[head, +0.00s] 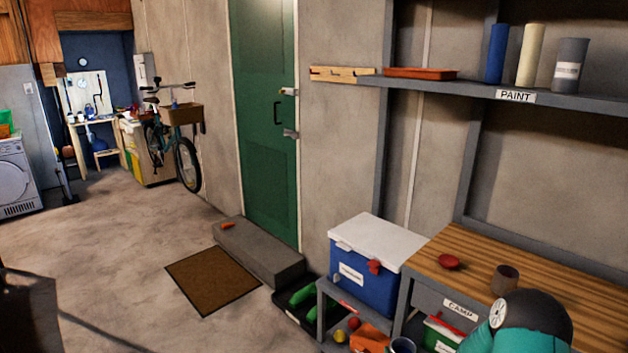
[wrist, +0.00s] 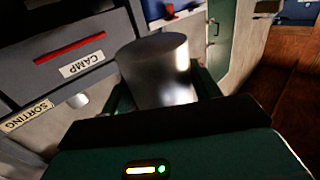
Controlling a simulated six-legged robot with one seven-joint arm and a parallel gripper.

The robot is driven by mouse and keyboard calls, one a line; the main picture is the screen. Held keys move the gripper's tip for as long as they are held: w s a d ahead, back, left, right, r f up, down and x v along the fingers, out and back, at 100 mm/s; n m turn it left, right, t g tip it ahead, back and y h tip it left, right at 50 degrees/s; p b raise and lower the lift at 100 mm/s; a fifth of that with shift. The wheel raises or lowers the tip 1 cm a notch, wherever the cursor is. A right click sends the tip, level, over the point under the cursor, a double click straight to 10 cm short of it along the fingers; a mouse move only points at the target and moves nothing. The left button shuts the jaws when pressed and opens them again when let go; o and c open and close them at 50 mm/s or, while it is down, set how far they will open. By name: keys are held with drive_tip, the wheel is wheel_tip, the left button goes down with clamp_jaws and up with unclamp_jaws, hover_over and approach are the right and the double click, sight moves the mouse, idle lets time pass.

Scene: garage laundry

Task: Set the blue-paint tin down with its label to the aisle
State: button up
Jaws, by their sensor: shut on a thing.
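My gripper (wrist: 164,84) is shut on a plain metallic grey tin (wrist: 157,68) in the wrist view, with one dark green finger on each side of it. The tin's shiny side and flat top face the wrist camera. No label or blue paint mark shows on the side I see; its far side is hidden. In the head view a teal and black part of my arm shows at the bottom right, and the gripper is not clearly seen there. The wall shelf (head: 612,103) carries a PAINT sign (head: 515,96).
On the shelf stand a blue roll (head: 497,53), a cream roll (head: 530,55), a grey cylinder (head: 570,66) and an orange tray (head: 420,73). The wooden bench (head: 590,285) holds a red item (head: 449,262) and a brown cup (head: 504,279). A blue cooler (head: 365,280) stands beside it. Open floor lies left.

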drive_tip(key=s+a+f+n+y, duration=0.1)
drive_tip(key=a+f+y, duration=0.1)
drive_tip(key=a, duration=0.7)
drive_tip(key=shift+s+a+f, duration=0.15)
drive_tip(key=shift+s+f, duration=0.05)
drive_tip(key=shift+f, duration=0.1)
